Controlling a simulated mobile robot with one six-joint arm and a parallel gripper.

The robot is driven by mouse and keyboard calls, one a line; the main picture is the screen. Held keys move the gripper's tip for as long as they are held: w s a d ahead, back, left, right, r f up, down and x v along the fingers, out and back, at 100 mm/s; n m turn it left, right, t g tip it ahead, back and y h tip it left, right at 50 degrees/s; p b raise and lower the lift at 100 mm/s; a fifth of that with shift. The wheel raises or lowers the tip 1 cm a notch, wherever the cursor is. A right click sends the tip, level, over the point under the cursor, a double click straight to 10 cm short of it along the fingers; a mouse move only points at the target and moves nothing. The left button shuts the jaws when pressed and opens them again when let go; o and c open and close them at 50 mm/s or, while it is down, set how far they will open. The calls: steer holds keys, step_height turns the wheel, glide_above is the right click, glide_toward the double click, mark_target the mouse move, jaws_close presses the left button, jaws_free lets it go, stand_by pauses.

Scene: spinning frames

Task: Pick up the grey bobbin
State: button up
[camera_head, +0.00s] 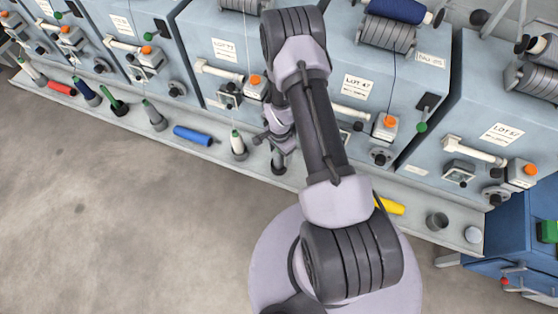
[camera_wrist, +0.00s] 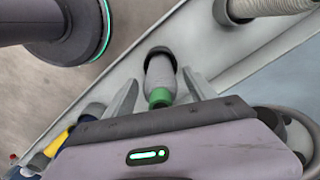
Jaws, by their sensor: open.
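A grey bobbin (camera_wrist: 160,70) with a green tip and a dark base stands between the two fingers of my gripper (camera_wrist: 158,97) in the wrist view. The fingers are open, one on each side, with a visible gap to the bobbin. In the head view my gripper (camera_head: 279,138) is over the ledge, and the lower part of the grey bobbin (camera_head: 278,162) shows beneath it. Its top is hidden there by the gripper. Another greyish bobbin (camera_head: 154,116) stands farther left along the ledge.
A cream bobbin with green tip (camera_head: 238,145) stands close on the left. A blue bobbin (camera_head: 193,135) lies beyond it. A yellow bobbin (camera_head: 389,205) lies to the right, partly behind my arm. Machine cabinets (camera_head: 350,60) line the back of the ledge. The floor (camera_head: 130,220) in front is clear.

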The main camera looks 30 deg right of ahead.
steer(key=shift+f, duration=0.75)
steer(key=shift+r, duration=0.15)
steer(key=shift+c, duration=0.3)
jaws_close()
